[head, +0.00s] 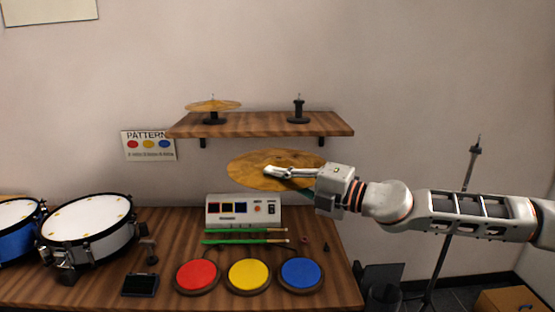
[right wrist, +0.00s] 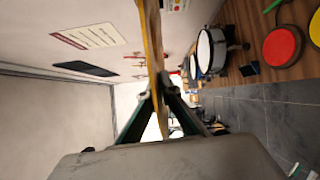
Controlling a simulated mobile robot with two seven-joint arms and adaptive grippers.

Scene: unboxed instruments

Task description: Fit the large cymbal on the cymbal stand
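The large gold cymbal (head: 250,172) is held roughly flat in front of the wall, just below the shelf and above the table. My right gripper (head: 272,172) is shut on its right part. In the right wrist view the cymbal (right wrist: 153,45) shows edge-on between the two fingers (right wrist: 160,95). The cymbal stand (head: 443,245) is a tall dark tripod stand at the right, partly behind my right arm; its bare top rod (head: 475,145) shows above the arm. My left gripper is in neither view.
The shelf (head: 260,124) holds a smaller cymbal (head: 213,105) on a short stand and an empty short stand (head: 298,110). The table holds drums (head: 88,222), red, yellow and blue pads (head: 249,274), a control box (head: 243,210) and green drumsticks (head: 245,241). A bin (head: 384,297) stands beside it.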

